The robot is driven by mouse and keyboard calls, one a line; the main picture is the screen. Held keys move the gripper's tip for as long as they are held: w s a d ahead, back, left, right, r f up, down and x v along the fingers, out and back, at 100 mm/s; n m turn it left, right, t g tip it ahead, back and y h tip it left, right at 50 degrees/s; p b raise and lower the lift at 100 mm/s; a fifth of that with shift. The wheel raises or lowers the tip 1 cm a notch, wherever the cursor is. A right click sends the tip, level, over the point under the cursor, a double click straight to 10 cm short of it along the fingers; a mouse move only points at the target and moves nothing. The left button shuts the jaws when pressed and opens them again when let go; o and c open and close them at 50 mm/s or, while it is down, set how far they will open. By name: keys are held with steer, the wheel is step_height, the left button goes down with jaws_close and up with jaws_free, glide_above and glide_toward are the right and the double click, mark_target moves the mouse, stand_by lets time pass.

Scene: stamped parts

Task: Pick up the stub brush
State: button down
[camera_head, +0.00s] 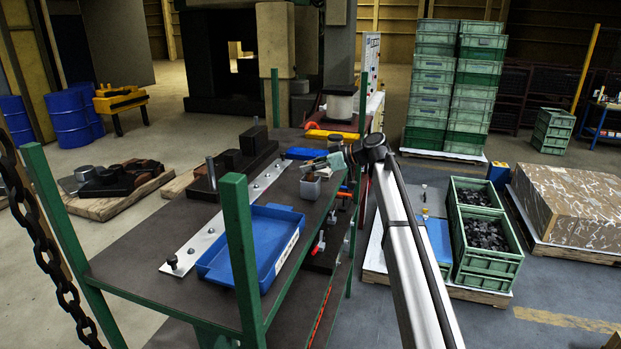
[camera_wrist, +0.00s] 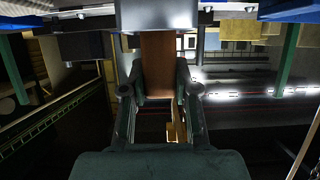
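My gripper (camera_head: 338,160) is above the far right part of the dark bench, beside and just above a small grey cup (camera_head: 310,187). I cannot tell whether the fingers touch the strip.
A blue tray (camera_head: 207,268) lies on the bench (camera_head: 130,262), beside a long metal strip (camera_head: 184,256) and dark blocks. Green posts (camera_head: 240,240) rise at the bench edge. A yellow-orange item (camera_head: 332,135) lies behind the gripper.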

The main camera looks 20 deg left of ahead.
stand_by(0.3)
step_height(320, 180, up, 20)
steer(key=b, duration=0.6)
steer(key=c, duration=1.9)
jaws_free()
